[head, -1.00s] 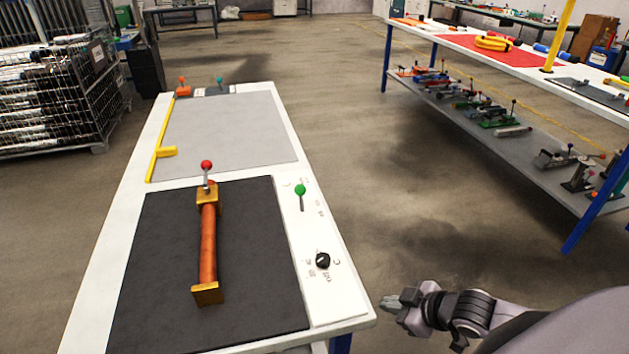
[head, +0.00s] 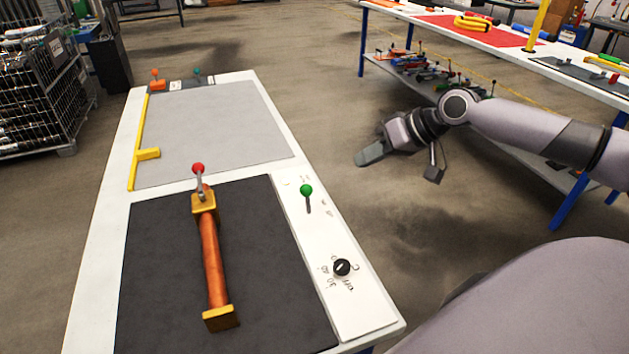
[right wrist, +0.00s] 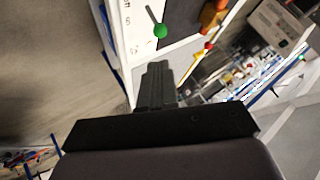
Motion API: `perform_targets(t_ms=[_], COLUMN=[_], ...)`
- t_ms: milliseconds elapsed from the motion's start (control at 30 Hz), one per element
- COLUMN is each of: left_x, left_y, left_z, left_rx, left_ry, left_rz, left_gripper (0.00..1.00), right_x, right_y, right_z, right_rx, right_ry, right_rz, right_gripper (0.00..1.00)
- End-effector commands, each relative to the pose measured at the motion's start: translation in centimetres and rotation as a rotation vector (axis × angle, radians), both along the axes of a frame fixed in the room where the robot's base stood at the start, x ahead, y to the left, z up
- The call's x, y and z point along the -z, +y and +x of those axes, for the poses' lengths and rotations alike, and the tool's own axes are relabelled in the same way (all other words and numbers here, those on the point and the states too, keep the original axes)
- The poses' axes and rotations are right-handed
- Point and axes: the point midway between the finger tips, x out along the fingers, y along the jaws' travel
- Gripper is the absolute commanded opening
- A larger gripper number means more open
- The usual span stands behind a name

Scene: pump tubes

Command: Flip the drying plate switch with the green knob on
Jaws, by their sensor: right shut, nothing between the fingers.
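The switch with the green knob (head: 306,190) stands on the white panel at the right side of the table, beside the dark drying plate (head: 150,290). Its short lever shows below the knob in the head view. The green knob also shows near the top of the right wrist view (right wrist: 160,31), beyond the fingers. My right gripper (head: 362,160) is shut and empty. In the head view it is to the right of the table, apart from the switch, with its fingers pointing left. My left gripper is in neither view.
A copper tube assembly with a red knob (head: 198,168) lies on the dark plate. A black dial (head: 342,267) sits on the panel nearer me. A yellow stop (head: 148,154) borders the grey mat (head: 220,135). A shelf table (head: 420,35) stands at the right.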

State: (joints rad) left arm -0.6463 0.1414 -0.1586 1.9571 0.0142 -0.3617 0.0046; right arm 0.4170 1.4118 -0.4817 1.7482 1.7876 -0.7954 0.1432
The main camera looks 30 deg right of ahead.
Motion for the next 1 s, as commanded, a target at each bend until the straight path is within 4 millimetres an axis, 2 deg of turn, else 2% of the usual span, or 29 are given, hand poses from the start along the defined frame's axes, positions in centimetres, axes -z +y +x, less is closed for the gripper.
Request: perform_targets(t_ms=[233,800,1000], left_x=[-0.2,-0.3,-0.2], left_y=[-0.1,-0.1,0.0], left_z=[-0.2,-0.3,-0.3], left_rx=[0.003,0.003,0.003], left_ry=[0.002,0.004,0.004], left_rz=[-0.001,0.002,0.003], left_gripper=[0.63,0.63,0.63], right_x=[1.7,8.1,9.3], right_y=[1.3,5.1,5.8], right_z=[1.5,7.0,8.0], right_rx=[-0.002,-0.001,-0.002], right_ry=[0.0,0.0,-0.001], right_rz=[0.006,0.002,0.001], right_gripper=[0.0,0.0,0.0])
